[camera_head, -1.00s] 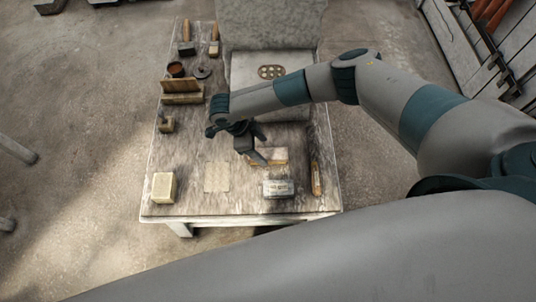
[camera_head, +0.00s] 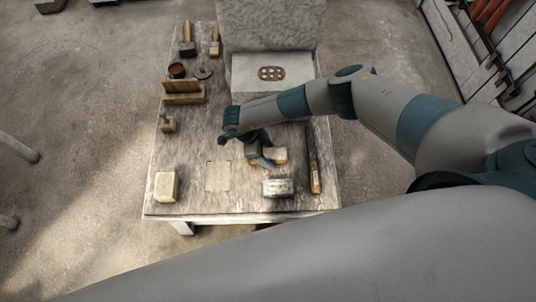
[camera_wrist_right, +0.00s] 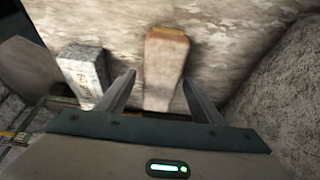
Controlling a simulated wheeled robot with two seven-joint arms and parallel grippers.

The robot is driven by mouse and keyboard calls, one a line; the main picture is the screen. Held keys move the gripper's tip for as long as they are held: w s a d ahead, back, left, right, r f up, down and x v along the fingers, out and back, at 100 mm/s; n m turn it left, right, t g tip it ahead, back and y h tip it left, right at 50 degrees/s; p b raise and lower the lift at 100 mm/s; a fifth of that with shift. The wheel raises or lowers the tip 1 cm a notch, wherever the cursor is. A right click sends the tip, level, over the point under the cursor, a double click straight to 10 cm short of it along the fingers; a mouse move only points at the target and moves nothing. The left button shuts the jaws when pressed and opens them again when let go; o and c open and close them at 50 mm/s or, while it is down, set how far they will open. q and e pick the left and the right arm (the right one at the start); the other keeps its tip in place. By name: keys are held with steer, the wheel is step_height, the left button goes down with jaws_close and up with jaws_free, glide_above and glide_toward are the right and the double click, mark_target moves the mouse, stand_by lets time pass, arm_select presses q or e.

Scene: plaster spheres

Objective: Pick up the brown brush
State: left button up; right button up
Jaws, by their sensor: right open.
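The brown brush (camera_head: 277,153) lies on the worktable, partly hidden behind my right gripper (camera_head: 262,159) in the head view. In the right wrist view the brush (camera_wrist_right: 164,68) is a pale wooden block with a browner far end. My right gripper (camera_wrist_right: 160,92) is open there, with one finger on each side of the brush's near part. I see gaps between the fingers and the brush. My left gripper is in neither view.
A pale block (camera_head: 166,186) sits front left. A large stone block (camera_head: 271,72) stands behind. Several tools lie back left.

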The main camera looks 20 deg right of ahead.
mark_target(273, 152)
steer(key=c, duration=1.2)
steer(key=shift+r, duration=0.15)
steer(key=shift+r+b, duration=0.35)
steer(key=shift+r, duration=0.45)
step_height(273, 152, up, 2)
steer(key=shift+r+b, duration=0.15)
steer(key=shift+b, duration=0.25)
steer(key=s+d+r+b, duration=0.2)
steer(key=s+d+r, duration=0.2)
steer(key=s+r, duration=0.3)
steer(key=s, duration=0.3)
steer(key=shift+s+d, duration=0.15)
steer(key=shift+s, duration=0.25)
